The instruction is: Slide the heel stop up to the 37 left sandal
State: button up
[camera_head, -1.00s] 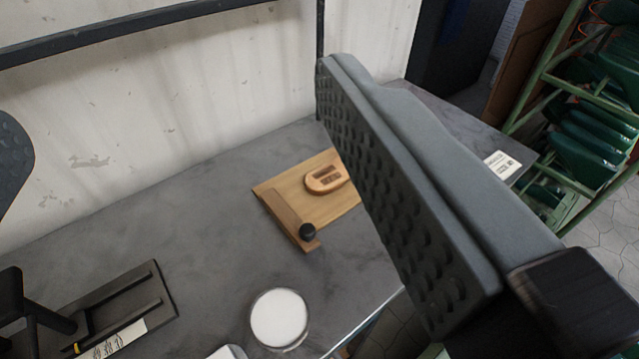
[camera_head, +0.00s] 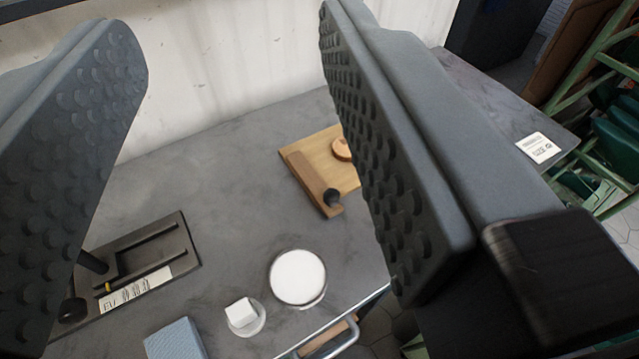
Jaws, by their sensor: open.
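My gripper (camera_head: 232,45) is open and empty, its two dark studded fingers wide apart above the bench. A dark gauge plate (camera_head: 172,227) with two slots and a white label marked EU lies at the lower left. A black knob (camera_head: 72,309) and a black post stand on its near left part, partly behind the left finger. A wooden board (camera_head: 323,150) lies farther back, with a wooden bar (camera_head: 312,183) and black knob at its left edge. A tan rounded piece (camera_head: 341,149) on it is partly hidden by the right finger. Which part is the heel stop is unclear; no 37 marking is readable.
A round white-topped container (camera_head: 298,277) stands near the front edge of the grey bench (camera_head: 225,185). A white block on a small round dish (camera_head: 243,315) and a blue-grey block (camera_head: 175,340) are nearby. A green rack (camera_head: 590,80) stands at the right.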

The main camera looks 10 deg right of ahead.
jog(key=w+d+f+m+g, duration=0.2)
jog(key=w+f+g, duration=0.35)
jog(key=w, duration=0.35)
jog(key=m+g, duration=0.3)
jog(key=g, duration=0.9)
send_over(333, 193)
notch_tip(333, 193, down, 8)
notch_tip(333, 193, down, 18)
jog(key=shift+a+r, duration=0.1)
jog(key=shift+r, duration=0.15)
grip_shut()
